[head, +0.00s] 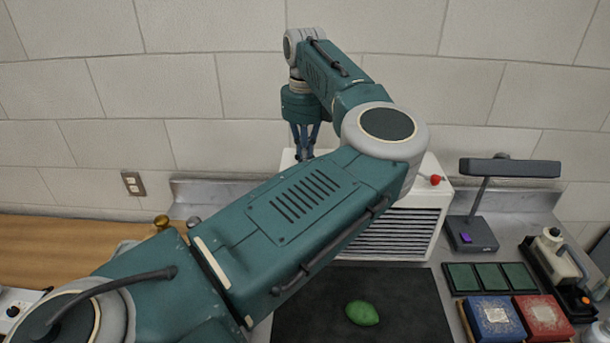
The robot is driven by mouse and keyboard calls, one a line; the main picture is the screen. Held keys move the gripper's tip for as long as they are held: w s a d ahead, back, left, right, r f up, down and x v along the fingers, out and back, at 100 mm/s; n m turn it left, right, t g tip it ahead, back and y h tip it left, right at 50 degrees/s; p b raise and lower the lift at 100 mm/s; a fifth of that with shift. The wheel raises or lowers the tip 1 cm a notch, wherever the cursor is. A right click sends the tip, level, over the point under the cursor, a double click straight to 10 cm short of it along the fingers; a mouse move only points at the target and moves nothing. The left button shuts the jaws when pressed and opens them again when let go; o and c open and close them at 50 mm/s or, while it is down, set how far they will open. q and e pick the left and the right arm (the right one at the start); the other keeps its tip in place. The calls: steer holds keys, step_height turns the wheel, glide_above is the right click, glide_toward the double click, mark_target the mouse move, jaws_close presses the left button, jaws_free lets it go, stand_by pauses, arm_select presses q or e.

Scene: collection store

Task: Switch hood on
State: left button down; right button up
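A white box with a dark louvred front, which looks like the hood (395,232), stands against the back wall, partly hidden behind my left arm. A red knob (435,180) sits on its right upper side. My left gripper (305,155) points down over the box's left top part. Its fingers are small and dark, and I cannot tell whether they are open or touch the box. The red knob is well to the right of the gripper. My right gripper is not in view.
A dark mat (400,300) with a green lump (362,313) lies in front of the box. To the right are a black lamp (475,232), green panels (476,276), blue and red boxes (492,317), and a cream device (556,262). A wall socket (132,183) is at left.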

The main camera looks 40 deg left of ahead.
arm_select(q)
steer(key=shift+f+b, duration=0.4)
steer(key=shift+f, duration=0.1)
stand_by(0.6)
steer(key=shift+f+b, duration=0.35)
steer(key=shift+f, duration=0.1)
steer(key=shift+f, duration=0.25)
steer(key=shift+s+d+r, duration=0.1)
steer(key=shift+r, duration=0.05)
steer(key=shift+r+p, duration=0.4)
steer(key=shift+r, duration=0.5)
step_height(320, 180, up, 2)
steer(key=shift+r+p, duration=0.15)
steer(key=shift+p, duration=0.4)
steer(key=shift+r+p, duration=0.7)
steer(key=shift+r, duration=0.65)
